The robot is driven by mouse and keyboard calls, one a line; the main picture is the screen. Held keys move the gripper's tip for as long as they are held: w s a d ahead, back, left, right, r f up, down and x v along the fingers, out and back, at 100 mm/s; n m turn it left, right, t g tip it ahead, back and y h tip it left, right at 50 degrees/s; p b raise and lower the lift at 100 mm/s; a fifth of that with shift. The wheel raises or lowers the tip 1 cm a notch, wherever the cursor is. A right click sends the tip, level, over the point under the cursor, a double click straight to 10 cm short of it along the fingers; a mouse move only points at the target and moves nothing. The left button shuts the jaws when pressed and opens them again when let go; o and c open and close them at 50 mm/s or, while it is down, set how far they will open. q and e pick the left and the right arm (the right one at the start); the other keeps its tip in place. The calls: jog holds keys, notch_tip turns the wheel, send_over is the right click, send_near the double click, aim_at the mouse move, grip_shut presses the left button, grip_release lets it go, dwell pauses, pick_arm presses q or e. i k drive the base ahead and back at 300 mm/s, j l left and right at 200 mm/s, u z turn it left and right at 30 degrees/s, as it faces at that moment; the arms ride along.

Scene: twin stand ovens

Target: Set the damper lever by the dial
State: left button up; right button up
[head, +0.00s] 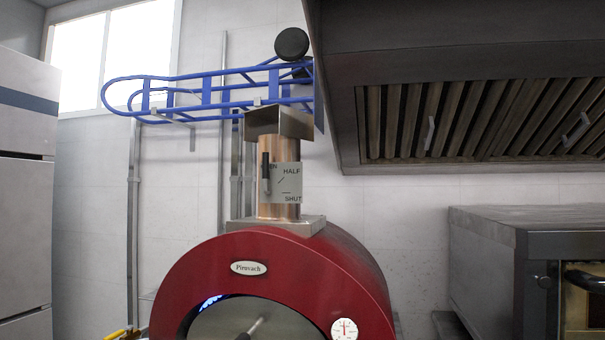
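The damper lever (266,168) is a black-handled lever on the copper flue pipe (276,150) above the red oven (300,258). It stands upright and covers part of a word ending in "EN" on the grey marking plate (290,181). The plate also reads HALF, with a slanted mark, and SHUT, with a level mark. The dial (344,330) is a round white gauge with red on it, low on the right of the oven front. Its needle is too small to read surely, and its lower edge is near the picture's bottom. Neither gripper shows.
A grey oven door (232,320) with a handle fills the oven mouth. A second steel oven (530,250) stands at the right under a dark hood (460,90). A blue rack (205,92) hangs on the wall behind the flue. A pale cabinet (25,200) stands left.

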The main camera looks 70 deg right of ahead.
aim_at(266, 156)
jog(key=z, duration=1.95)
